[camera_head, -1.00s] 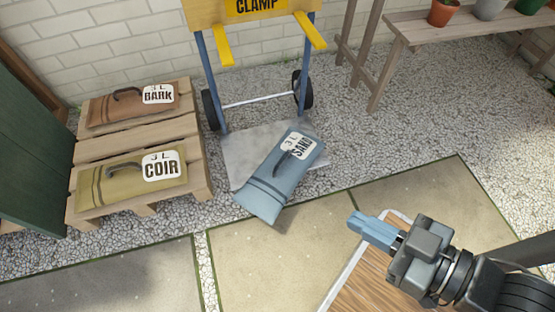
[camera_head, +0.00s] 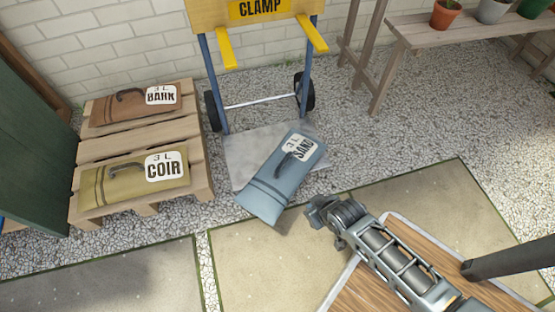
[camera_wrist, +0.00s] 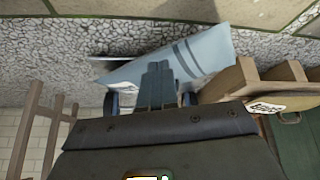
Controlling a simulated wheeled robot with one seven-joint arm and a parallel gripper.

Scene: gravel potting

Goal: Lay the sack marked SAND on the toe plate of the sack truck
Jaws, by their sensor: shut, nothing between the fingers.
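The blue-grey SAND sack (camera_head: 281,181) lies slantwise, partly over the metal toe plate (camera_head: 240,150) of the sack truck (camera_head: 203,85). Its label end is on the plate; its banded lower end sticks out past the front edge towards the paving. Whether that end touches the ground I cannot tell. In the wrist view, my gripper (camera_wrist: 158,82) is shut and empty, its fingers in front of the sack (camera_wrist: 205,52) and overlapping it in the picture; contact is unclear. In the head view my arm's end is just right of the sack's lower end, and the fingers cannot be made out.
A wooden pallet (camera_head: 140,205) on the left holds the BARK sack (camera_head: 115,112) and the COIR sack (camera_head: 125,185). A wooden bench (camera_head: 440,27) with pots stands at the back right. A wood-topped surface (camera_head: 400,235) lies under my arm. Gravel right of the truck is clear.

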